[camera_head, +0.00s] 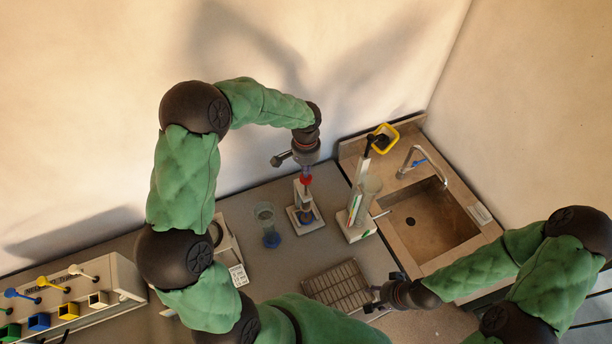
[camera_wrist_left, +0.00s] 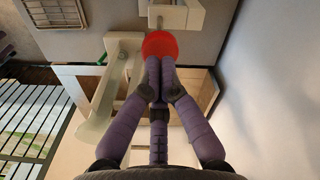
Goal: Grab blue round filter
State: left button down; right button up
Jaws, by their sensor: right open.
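A blue round piece (camera_head: 272,240) sits under a clear cup (camera_head: 265,216) on the grey counter; I cannot tell if it is the filter. A small white stand (camera_head: 303,215) to its right has a bluish part low down and a red round knob (camera_head: 305,180) on top. My left gripper (camera_head: 305,172) points down over this knob. In the left wrist view, its purple fingers (camera_wrist_left: 160,68) are close together against the red knob (camera_wrist_left: 160,45); whether they grip it is unclear. My right gripper (camera_head: 370,299) is open, low by the rack.
A wire rack (camera_head: 338,287) lies in front of the stand. A white holder with a clear cylinder (camera_head: 366,190) stands right of the stand, before the sink (camera_head: 428,222). A box with coloured holders (camera_head: 95,290) is at the left.

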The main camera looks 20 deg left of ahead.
aim_at(306, 219)
jog(key=k, duration=1.5)
